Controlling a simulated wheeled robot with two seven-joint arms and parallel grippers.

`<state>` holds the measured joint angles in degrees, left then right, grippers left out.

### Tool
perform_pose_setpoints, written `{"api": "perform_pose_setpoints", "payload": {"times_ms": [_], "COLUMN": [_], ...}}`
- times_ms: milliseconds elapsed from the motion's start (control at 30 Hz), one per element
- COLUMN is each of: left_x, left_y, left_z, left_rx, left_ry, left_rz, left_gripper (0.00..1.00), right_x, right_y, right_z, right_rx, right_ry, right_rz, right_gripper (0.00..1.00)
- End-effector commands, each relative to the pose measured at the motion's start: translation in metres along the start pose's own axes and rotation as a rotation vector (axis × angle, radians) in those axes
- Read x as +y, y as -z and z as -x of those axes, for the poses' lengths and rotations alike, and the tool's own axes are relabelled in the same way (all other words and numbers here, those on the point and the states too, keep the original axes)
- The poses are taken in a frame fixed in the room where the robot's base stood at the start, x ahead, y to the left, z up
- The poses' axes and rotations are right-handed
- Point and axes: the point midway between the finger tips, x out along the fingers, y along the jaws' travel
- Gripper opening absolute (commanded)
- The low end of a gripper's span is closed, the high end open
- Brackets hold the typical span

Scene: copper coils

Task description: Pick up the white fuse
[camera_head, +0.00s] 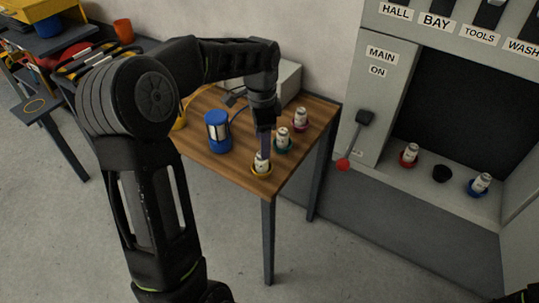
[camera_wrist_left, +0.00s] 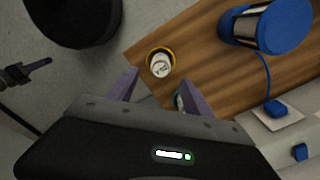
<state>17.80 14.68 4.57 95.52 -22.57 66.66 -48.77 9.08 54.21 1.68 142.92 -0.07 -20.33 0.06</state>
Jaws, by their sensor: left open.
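Several white fuses with coloured rings show, and I cannot tell which one the task means. On the table, one stands in a yellow ring (camera_head: 262,165) at the near corner, one in a green ring (camera_head: 283,141) and one in a magenta ring (camera_head: 300,120). My left gripper (camera_head: 264,148) points down, open and empty, above the yellow-ringed fuse. In the left wrist view this fuse (camera_wrist_left: 160,65) appears between and just past the fingertips, and the green-ringed one (camera_wrist_left: 178,101) is mostly hidden by the gripper. Part of my right gripper (camera_wrist_left: 38,67) shows at the left edge there.
A blue lantern (camera_head: 218,132) stands left of the fuses on the wooden table (camera_head: 205,105). A grey box (camera_head: 288,82) is behind. The cabinet ledge at right holds a red-ringed fuse (camera_head: 409,156), a black empty-looking socket (camera_head: 442,174) and a blue-ringed fuse (camera_head: 480,185). A red-tipped lever (camera_head: 354,142) sticks out.

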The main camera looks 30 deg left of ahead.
Motion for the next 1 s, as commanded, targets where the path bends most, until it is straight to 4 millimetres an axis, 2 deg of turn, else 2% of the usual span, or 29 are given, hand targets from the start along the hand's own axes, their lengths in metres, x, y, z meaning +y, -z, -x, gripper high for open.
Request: {"api": "perform_pose_setpoints", "payload": {"times_ms": [267, 533, 867, 1000], "left_x": [0.0, 0.0, 0.0, -0.001], "left_y": [0.0, -0.001, 0.0, -0.001], "left_z": [0.0, -0.024, -0.027, -0.037], "left_rx": [0.0, -0.002, -0.001, -0.001], "left_ry": [0.0, -0.002, 0.0, -0.003], "left_rz": [0.0, 0.001, 0.001, 0.001], "left_gripper": [0.6, 0.6, 0.6, 0.6], "right_x": [0.0, -0.001, -0.001, -0.002], "right_y": [-0.001, -0.001, -0.001, -0.001], "right_z": [0.0, 0.002, 0.002, 0.006], "right_rx": [-0.002, -0.001, -0.001, -0.002], "right_ry": [0.0, 0.0, 0.0, 0.0], "right_rz": [0.0, 0.0, 0.0, 0.0], "right_gripper": [0.0, 0.0, 0.0, 0.0]}}
